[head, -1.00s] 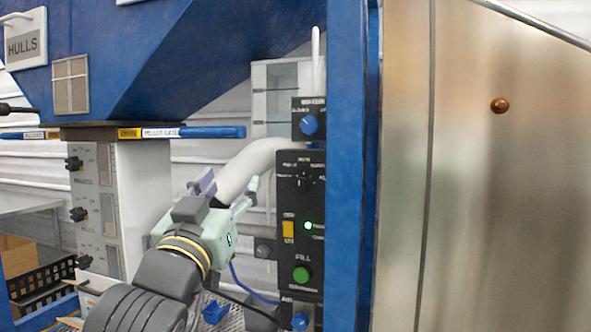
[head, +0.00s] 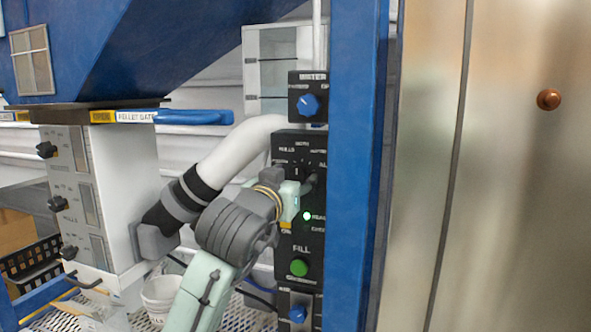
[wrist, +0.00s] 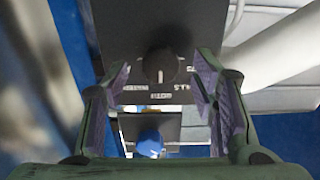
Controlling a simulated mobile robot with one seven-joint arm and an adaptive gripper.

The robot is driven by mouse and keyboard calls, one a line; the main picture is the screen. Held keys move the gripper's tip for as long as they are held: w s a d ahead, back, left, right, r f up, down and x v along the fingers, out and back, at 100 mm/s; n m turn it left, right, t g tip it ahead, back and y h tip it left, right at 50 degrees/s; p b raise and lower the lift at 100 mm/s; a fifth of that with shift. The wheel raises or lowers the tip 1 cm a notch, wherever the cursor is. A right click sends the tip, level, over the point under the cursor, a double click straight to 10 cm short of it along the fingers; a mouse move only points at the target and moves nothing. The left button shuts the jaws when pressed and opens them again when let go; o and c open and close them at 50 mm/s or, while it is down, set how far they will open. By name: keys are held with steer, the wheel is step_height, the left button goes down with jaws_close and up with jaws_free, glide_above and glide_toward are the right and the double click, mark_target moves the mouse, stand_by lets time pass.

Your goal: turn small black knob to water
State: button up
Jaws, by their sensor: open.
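The small black knob (wrist: 161,65) sits on the black control panel (wrist: 115,30), between my fingers in the wrist view. Its white pointer line points down in that upside-down picture, towards the middle label. My gripper (wrist: 160,82) is open around the knob, with a visible gap on each side. In the head view, my gripper (head: 305,185) is at the upper part of the control panel (head: 290,150) and mostly hides the knob. Labels stand around the dial, but I cannot read them all surely.
A blue knob (head: 308,105) on a small black box sits just above the panel. It also shows in the wrist view (wrist: 150,143). A green button (head: 299,267) is below. A blue post (head: 355,170) stands close right; a white pipe (head: 235,150) runs behind my arm.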

steer(key=shift+x, duration=0.95)
steer(key=shift+c, duration=0.3)
steer(key=c, duration=1.1)
steer(key=shift+m, duration=0.3)
steer(key=m+b, duration=0.1)
steer(key=m, duration=0.2)
steer(key=shift+f, duration=0.1)
steer(key=shift+m+b, duration=0.9)
steer(key=shift+m, duration=1.1)
